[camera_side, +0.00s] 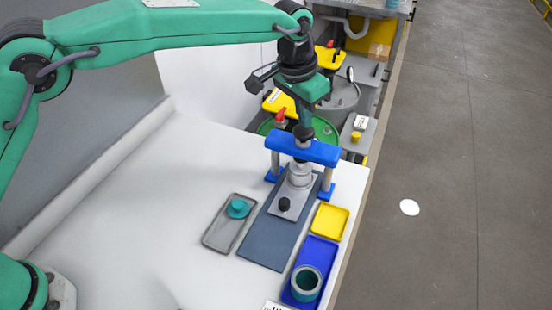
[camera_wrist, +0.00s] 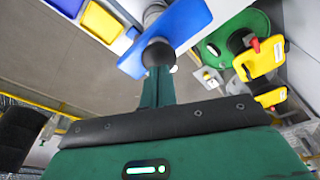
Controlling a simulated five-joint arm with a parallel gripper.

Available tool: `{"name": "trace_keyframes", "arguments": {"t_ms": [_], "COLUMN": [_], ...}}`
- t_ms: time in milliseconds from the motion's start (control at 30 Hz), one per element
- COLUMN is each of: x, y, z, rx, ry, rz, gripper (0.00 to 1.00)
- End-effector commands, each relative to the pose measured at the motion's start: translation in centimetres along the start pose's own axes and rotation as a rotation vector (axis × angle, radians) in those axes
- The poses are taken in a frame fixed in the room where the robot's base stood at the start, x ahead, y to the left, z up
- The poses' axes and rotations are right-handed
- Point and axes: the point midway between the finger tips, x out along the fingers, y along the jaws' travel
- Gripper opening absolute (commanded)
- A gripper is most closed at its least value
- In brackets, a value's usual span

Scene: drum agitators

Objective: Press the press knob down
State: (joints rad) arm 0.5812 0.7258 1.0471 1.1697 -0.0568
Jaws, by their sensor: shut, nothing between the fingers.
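The press has a blue crossbar (camera_side: 318,152) on two grey posts, standing on a dark blue-grey base plate (camera_side: 262,242). The black press knob (camera_side: 303,133) is at the top of the crossbar; it also shows in the wrist view (camera_wrist: 158,52). A grey cylinder (camera_side: 300,174) is beneath the crossbar, over a grey slide plate with a small black knob (camera_side: 285,204). My gripper (camera_side: 305,123) is shut and empty, pointing down right over the press knob. Its green fingers reach the knob's edge in the wrist view (camera_wrist: 157,78); I cannot tell whether they touch it.
A grey tray (camera_side: 213,243) with a teal part (camera_side: 238,208) lies left of the base. A yellow tray (camera_side: 329,221) and a blue tray (camera_side: 322,250) holding a teal-grey ring (camera_side: 306,284) lie right, near the table edge. Drums (camera_side: 342,98) stand behind. The white table's left is clear.

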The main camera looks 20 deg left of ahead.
Motion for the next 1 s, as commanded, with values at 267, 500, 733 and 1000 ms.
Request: {"name": "trace_keyframes", "arguments": {"t_ms": [267,500,733,1000], "x": [-1.9,-3.5,-5.0,-5.5], "y": [0.0,0.0,0.1,0.1], "z": [-0.4,-0.7,-1.1,-1.1], "rx": [0.000,0.000,0.000,0.000], "ry": [0.003,0.002,0.002,0.000], "rz": [0.000,0.000,0.000,0.000], "gripper": [0.00,0.00,0.00,0.00]}}
